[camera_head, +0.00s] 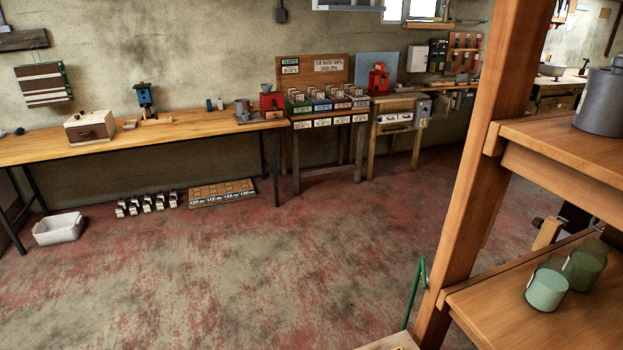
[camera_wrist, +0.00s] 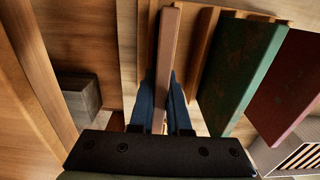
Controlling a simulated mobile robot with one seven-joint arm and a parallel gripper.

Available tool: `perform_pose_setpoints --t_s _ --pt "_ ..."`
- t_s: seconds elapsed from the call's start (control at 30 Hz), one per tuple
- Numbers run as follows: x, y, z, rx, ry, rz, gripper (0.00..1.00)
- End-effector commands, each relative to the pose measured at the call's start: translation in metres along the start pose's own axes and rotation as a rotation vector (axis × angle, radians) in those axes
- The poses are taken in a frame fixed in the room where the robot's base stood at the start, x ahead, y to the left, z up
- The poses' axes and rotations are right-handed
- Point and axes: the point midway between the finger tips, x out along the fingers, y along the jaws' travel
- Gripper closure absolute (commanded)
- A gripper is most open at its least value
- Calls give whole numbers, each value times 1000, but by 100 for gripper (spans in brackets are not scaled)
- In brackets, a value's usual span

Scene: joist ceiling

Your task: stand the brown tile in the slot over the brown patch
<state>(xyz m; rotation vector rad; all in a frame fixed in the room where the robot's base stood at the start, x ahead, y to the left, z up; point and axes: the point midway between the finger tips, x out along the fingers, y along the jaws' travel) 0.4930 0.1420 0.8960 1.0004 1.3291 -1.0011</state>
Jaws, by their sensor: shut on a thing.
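In the wrist view my gripper (camera_wrist: 165,82) is shut on a thin brown tile (camera_wrist: 168,45), seen edge-on between the two dark blue fingers. The tile's far end reaches near the top of the picture. A wooden rack (camera_wrist: 205,62) with upright dividers lies just to the right of the tile. I cannot tell whether the tile is inside a slot or in front of it. A green tile (camera_wrist: 238,78) and a dark red tile (camera_wrist: 290,92) stand farther right. No brown patch can be made out. The head view does not show my gripper or the tile.
A grey block (camera_wrist: 80,95) sits left of my gripper, by a wooden board (camera_wrist: 38,75). A striped piece (camera_wrist: 300,160) is at the lower right. In the head view, a wooden post (camera_head: 480,170) and shelves stand close on the right; the floor (camera_head: 260,270) is open.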

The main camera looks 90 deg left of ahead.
Motion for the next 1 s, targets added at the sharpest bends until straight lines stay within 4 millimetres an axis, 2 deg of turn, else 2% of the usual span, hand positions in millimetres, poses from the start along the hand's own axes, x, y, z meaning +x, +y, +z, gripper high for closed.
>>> perform_pose_setpoints --t_s 0.03,0.63,1.0 --pt "-8 0 0 0 1 2 100" --pt "-50 0 0 -1 0 1 100" --pt "-52 0 0 0 0 1 100"
